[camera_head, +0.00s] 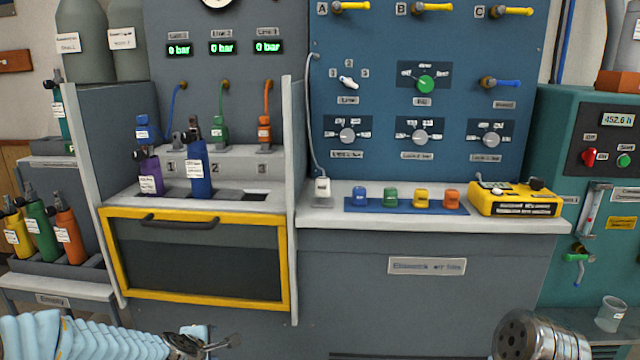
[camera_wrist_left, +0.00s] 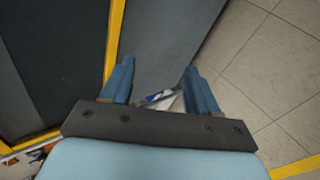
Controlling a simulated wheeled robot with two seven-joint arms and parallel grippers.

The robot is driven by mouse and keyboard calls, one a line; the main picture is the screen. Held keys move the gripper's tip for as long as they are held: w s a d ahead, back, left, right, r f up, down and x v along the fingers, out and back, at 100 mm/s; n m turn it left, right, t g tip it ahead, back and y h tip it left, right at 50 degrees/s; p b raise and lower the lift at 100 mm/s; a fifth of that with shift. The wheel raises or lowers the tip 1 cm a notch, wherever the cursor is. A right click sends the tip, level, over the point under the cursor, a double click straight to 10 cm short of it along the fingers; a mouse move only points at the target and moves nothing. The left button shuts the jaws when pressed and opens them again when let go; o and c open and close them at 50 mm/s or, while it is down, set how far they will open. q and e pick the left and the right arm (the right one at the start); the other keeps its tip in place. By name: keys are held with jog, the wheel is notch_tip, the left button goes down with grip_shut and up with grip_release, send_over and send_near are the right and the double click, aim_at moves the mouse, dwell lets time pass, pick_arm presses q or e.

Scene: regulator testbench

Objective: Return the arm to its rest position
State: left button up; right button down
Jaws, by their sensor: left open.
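My left arm (camera_head: 85,337) comes in along the bottom left of the head view, in a light blue ribbed sleeve. Its gripper (camera_head: 222,343) is low in front of the testbench, below the yellow-framed door. In the left wrist view the two blue fingers of the left gripper (camera_wrist_left: 157,78) stand apart with nothing held between them. Beyond them are the grey cabinet side and the tiled floor. A silver round part (camera_head: 535,338) shows at the bottom right of the head view, perhaps of my right arm. No right gripper fingers show.
The yellow-framed door (camera_head: 195,262) is shut. A purple bottle (camera_head: 150,175) and a blue bottle (camera_head: 198,170) stand in the slots above it. Several coloured blocks and a yellow device (camera_head: 515,200) are on the counter. A rack of bottles (camera_head: 65,235) stands at left.

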pick_arm(q)
jog(key=s+d+f+m+g+h, duration=0.1)
jog(key=s+d+f+m+g, duration=0.1)
jog(key=s+d+f+m, duration=0.5)
jog(key=s+d+f+m+g+h, duration=0.25)
jog(key=s+f, duration=0.25)
jog(key=f, duration=0.7)
jog(key=s+d+f+m+g, duration=0.2)
jog(key=s+f+m, duration=0.1)
jog(key=s, duration=0.4)
jog(key=s+d+f+m+g, duration=0.2)
jog(key=s+f+m, duration=0.2)
jog(key=s+m, duration=0.1)
jog(key=shift+s+f+h, duration=0.25)
jog(key=shift+s+h, duration=0.2)
jog(key=shift+s, duration=0.4)
